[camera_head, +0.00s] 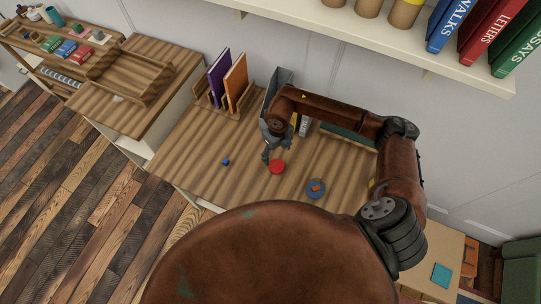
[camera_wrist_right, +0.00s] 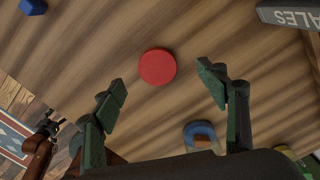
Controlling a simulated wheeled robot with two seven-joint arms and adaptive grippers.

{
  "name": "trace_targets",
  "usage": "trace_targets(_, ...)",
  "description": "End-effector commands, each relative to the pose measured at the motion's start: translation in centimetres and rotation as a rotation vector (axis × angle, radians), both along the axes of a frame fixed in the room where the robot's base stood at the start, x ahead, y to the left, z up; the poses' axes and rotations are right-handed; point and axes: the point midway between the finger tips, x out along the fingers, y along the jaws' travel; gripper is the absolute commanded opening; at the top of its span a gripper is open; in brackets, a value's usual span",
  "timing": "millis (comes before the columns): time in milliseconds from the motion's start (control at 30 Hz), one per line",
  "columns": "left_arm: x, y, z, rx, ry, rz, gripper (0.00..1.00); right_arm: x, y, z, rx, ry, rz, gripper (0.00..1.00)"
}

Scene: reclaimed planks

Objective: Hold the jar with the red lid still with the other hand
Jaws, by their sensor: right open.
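The jar with the red lid (camera_head: 277,167) stands on the plank-topped desk. In the right wrist view its round red lid (camera_wrist_right: 157,67) is seen from above; the lid hides the jar's body. My right gripper (camera_head: 268,153) is above and just behind the jar in the head view. In the wrist view its two fingers (camera_wrist_right: 165,82) are spread wide, with the lid beyond the gap between their tips and nothing held. A rust-brown and dark part of my left arm, apparently with its gripper (camera_wrist_right: 45,130), shows small at the wrist view's left edge; its jaws are unclear.
A small blue block (camera_head: 225,162) lies left of the jar. A round blue object with an orange middle (camera_head: 316,189) lies to its right. A wooden rack (camera_head: 232,109) with purple and orange books and a grey file holder (camera_head: 276,84) stand behind. Bare desktop lies around the jar.

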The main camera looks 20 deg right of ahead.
Motion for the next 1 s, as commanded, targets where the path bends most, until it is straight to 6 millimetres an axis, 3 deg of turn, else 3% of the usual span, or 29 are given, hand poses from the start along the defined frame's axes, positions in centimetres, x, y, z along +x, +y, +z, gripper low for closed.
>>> trace_targets(233, -1.2, 0.2, 0.0, 0.003, 0.013, 0.003, 0.67, 0.3, -0.4, -0.5, 0.000, 0.009, -0.009, 0.67)
trace_targets(400, -2.5, 0.4, 0.1, 0.004, 0.027, 0.007, 0.67, 0.8, -0.2, -2.4, 0.002, 0.016, -0.008, 0.67)
trace_targets(667, 1.6, 0.2, 0.1, 0.002, -0.022, -0.004, 0.67, 0.9, -0.2, -3.2, 0.001, 0.015, -0.007, 0.67)
trace_targets(867, 0.7, 0.3, 0.1, 0.003, -0.011, -0.002, 0.67, 0.8, -0.1, -3.6, 0.002, 0.015, -0.006, 0.67)
trace_targets(1000, 0.1, 0.3, 0.3, 0.003, -0.004, -0.001, 0.67, 0.4, 0.4, -5.1, 0.004, 0.018, -0.006, 0.67)
